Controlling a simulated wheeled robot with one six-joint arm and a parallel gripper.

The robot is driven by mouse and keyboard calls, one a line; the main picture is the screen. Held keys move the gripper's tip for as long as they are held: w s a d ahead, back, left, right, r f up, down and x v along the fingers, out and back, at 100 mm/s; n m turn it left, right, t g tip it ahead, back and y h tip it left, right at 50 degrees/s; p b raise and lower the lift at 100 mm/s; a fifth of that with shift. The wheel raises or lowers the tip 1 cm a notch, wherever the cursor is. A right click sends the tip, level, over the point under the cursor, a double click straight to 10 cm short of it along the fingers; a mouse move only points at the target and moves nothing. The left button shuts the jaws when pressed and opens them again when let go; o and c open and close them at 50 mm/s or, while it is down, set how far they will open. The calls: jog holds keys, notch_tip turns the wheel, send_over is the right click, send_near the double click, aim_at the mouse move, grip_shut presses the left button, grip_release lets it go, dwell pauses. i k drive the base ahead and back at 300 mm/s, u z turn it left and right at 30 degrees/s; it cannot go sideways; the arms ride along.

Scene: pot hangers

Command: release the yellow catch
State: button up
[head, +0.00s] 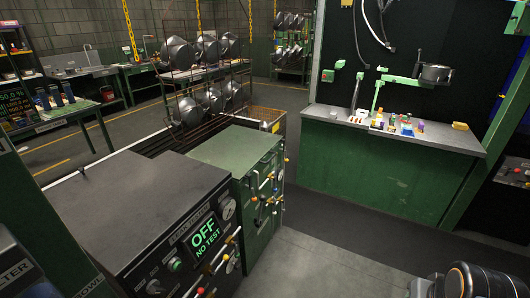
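I cannot make out for certain which thing is the yellow catch. A small yellow block (460,126) lies at the right end of the grey counter (330,112). A small yellow patch (276,126) shows at the right end of the rusty mesh bin behind the green machine. A green bracket (379,92) stands up from the counter and carries a grey pot (435,73) on its upper arm. My gripper is not in view; a black, orange-ringed part at the bottom right looks like my own arm.
A dark console (140,215) reading "OFF NO TEST" and a green machine (236,150) with levers fill the near left. Racks of dark pots (205,50) stand behind. Small coloured items crowd the counter. The floor (320,262) between machine and counter is clear.

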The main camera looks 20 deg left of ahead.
aim_at(286, 160)
jog(key=u, duration=0.3)
jog(key=i, duration=2.6)
jog(key=u, duration=1.25)
jog(key=i, duration=0.65)
jog(key=u, duration=0.5)
